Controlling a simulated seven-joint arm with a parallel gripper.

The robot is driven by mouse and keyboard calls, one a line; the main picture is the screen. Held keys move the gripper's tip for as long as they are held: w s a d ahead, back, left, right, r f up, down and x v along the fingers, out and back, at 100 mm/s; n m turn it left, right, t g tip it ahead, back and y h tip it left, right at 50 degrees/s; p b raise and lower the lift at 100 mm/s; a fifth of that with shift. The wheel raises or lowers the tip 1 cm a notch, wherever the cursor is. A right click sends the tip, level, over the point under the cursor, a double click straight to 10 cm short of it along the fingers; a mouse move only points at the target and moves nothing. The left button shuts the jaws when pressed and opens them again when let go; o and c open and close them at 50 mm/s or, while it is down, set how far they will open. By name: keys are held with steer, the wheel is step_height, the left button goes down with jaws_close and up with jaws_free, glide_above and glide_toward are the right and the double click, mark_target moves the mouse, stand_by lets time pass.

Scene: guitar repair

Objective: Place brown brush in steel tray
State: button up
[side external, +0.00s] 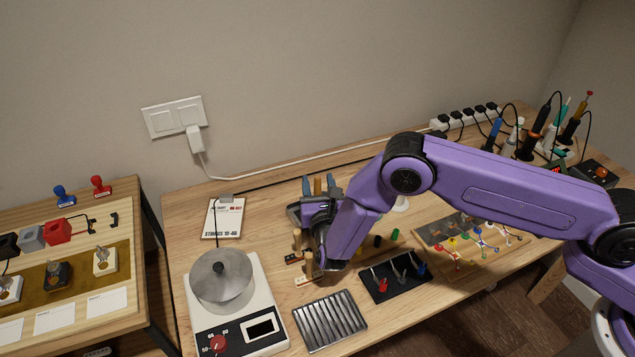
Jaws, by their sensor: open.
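The steel tray (330,321) is a ribbed grey metal tray at the front of the wooden workbench. It looks empty. My gripper (314,266) points down over the bench, behind the tray and to the right of the hotplate. Its jaws are open, but the fingertips are small and mostly hidden by my purple wrist. Small brown wooden pieces show beside and under the gripper. I cannot tell which of them, if any, is the brown brush.
A hotplate (239,325) with a lidded steel pot (221,281) stands left of the tray. A strings packet (223,218) lies behind the pot. Several upright tools and a power strip (465,118) stand at the back right.

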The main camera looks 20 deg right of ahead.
steer(key=v, duration=1.1)
steer(key=shift+r, duration=0.15)
steer(key=s+d+r+m+g+h, duration=0.5)
steer(key=d+r+m+g, duration=0.55)
steer(key=d, duration=0.55)
steer(key=s+d+r+m+g+y, duration=0.2)
steer(key=s+d+m+y, duration=0.1)
steer(key=s, duration=0.5)
steer(key=s+d+r+m+g+y, duration=0.2)
steer(key=s+d+m+y, duration=0.1)
steer(key=s, duration=0.5)
steer(key=s+d+r+m+g+y, duration=0.2)
steer(key=s+d+m+y, duration=0.1)
steer(key=s, duration=0.6)
steer(key=shift+d+r+m+g+y, duration=0.35)
steer(key=shift+d+y, duration=0.1)
steer(key=shift+y, duration=0.25)
